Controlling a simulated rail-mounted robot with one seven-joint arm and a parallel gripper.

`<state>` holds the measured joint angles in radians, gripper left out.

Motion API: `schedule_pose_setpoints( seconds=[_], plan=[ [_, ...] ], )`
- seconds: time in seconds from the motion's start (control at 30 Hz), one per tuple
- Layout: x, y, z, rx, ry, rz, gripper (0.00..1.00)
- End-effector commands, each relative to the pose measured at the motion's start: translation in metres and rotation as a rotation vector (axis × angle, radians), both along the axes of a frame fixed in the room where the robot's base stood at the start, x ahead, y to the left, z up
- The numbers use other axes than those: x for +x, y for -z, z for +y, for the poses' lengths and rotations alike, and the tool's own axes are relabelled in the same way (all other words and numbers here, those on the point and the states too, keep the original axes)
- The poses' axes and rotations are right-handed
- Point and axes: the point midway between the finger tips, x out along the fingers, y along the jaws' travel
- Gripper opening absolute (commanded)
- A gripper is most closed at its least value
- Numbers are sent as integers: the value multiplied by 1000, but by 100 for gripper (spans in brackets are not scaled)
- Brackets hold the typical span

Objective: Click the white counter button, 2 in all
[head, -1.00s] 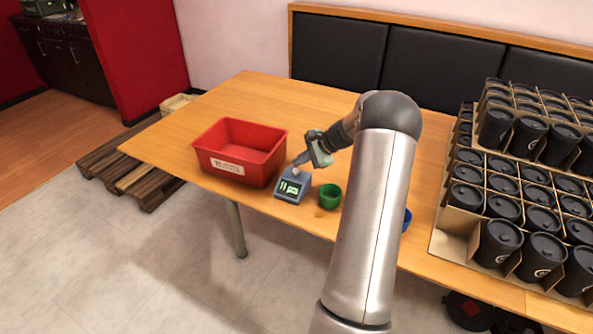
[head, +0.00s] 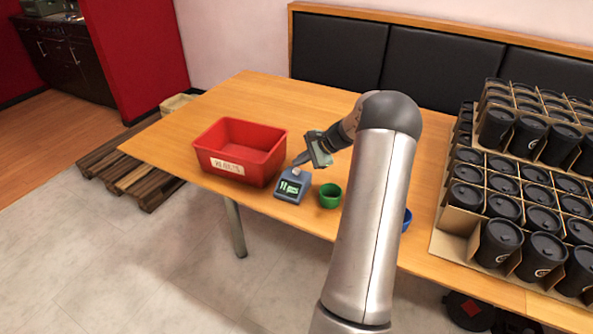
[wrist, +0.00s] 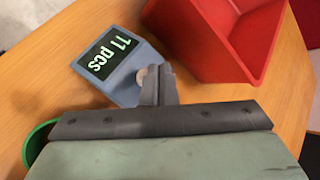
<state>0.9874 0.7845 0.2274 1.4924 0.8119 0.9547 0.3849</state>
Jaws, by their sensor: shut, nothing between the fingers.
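The counter (head: 291,186) is a small blue-grey box with a lit display on the table, between the red bin and the green cup. In the wrist view the counter (wrist: 121,62) reads "11 pcs". Its white button (wrist: 141,75) shows just beside my fingertips and is partly hidden by them. My gripper (head: 301,162) is shut and empty, pointing down at the button from the right. In the wrist view my gripper's fingers (wrist: 158,84) are together at the button's edge. I cannot tell whether they touch it.
A red bin (head: 231,170) stands left of the counter. A green cup (head: 329,196) is close on its right, and a blue cup (head: 407,219) is partly behind my arm. Boxes of black cups (head: 505,205) fill the right side. The table's back left is clear.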

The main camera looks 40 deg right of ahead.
Motion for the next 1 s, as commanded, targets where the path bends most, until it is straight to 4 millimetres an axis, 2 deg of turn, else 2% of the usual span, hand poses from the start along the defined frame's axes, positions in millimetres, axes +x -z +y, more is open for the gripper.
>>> schedule_pose_setpoints(
  seconds=[0.17,1.0],
  plan=[
    [0,7,0,0,0,0,0],
    [0,13,0,0,0,0,0]
  ],
)
